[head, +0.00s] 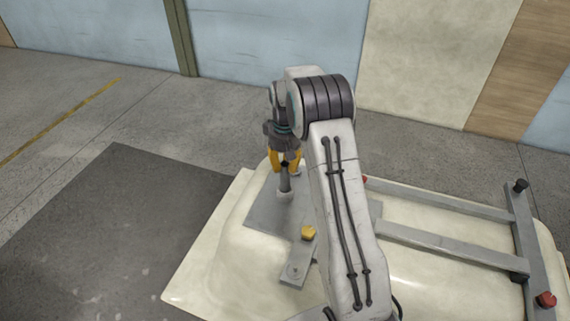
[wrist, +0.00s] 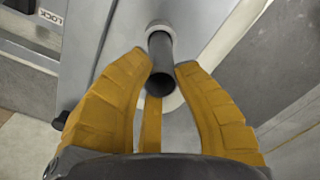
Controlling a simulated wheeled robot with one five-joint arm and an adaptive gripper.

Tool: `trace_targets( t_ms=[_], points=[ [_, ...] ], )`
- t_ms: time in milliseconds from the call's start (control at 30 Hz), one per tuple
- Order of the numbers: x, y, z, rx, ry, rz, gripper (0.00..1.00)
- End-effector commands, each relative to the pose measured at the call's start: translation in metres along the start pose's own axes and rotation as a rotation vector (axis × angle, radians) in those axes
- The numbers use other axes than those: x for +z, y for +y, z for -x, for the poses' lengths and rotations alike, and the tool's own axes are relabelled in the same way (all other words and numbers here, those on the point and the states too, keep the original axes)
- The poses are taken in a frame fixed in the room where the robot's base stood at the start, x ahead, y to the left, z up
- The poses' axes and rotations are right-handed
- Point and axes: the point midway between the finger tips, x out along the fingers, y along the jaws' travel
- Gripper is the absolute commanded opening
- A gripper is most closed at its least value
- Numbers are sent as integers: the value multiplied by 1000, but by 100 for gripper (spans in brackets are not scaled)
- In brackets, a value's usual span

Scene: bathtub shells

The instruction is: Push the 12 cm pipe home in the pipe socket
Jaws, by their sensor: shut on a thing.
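The grey pipe (head: 285,184) stands roughly upright between my yellow fingers and the pale socket collar (head: 285,197) on the grey plate of the tub shell. My gripper (head: 285,160) is shut on the upper part of the pipe, above the collar. In the wrist view the pipe (wrist: 160,55) shows its dark open near end between the fingertips (wrist: 164,67). Its far end meets the pale collar (wrist: 158,26). How deep the pipe sits inside the collar is hidden.
The cream tub shell (head: 215,262) carries a grey bar with a yellow knob (head: 307,232) near the socket. A grey frame (head: 440,242) with a black knob (head: 521,185) and a red knob (head: 546,299) lies at the right. A dark mat (head: 110,235) covers clear floor at the left.

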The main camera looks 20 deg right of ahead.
Motion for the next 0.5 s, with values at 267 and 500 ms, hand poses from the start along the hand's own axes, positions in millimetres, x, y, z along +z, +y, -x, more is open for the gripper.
trace_targets(
  t_ms=[267,500],
  points=[
    [0,0,-7,0,0,0,0],
    [0,0,-12,0,-1,0,0]
  ],
)
